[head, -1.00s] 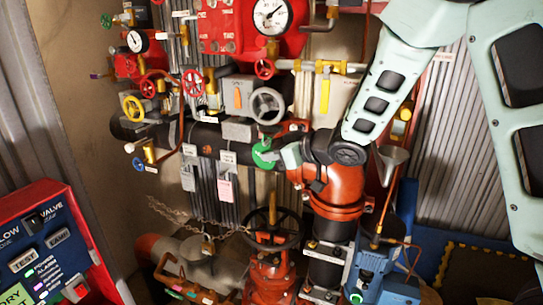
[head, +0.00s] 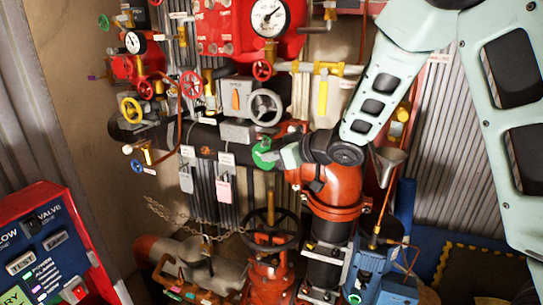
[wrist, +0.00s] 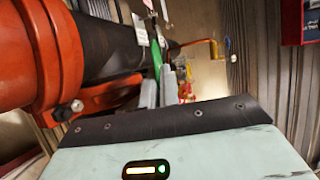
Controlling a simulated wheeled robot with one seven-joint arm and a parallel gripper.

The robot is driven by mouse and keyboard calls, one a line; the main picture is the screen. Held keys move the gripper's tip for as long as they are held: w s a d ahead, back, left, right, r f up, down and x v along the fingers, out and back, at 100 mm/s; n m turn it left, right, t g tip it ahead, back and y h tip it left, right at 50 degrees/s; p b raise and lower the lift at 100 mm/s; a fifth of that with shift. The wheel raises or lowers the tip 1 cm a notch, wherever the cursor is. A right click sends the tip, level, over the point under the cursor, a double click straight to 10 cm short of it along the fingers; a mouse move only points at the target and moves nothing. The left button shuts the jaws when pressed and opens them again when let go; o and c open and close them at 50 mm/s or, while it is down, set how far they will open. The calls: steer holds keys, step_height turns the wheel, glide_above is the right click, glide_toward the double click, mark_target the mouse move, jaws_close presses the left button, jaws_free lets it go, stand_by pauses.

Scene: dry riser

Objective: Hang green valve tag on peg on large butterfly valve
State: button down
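The green valve tag (head: 263,153) is a round green disc in front of the dark horizontal pipe. My gripper (head: 277,156) holds it at the tag's right side; in the wrist view the tag (wrist: 157,58) shows edge-on between the two fingers (wrist: 159,90). The large butterfly valve appears to be the grey unit (head: 237,97) with an orange indicator and a grey handwheel (head: 266,107), just above the tag. The tag looks apart from the handwheel. I cannot make out the peg.
Grey and pink tags (head: 224,188) hang left of my gripper. A red elbow pipe (head: 335,190) stands close under my wrist. A black handwheel (head: 270,233) is below. A red control panel (head: 50,250) is at lower left.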

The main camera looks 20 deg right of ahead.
steer(key=c, duration=1.6)
jaws_free()
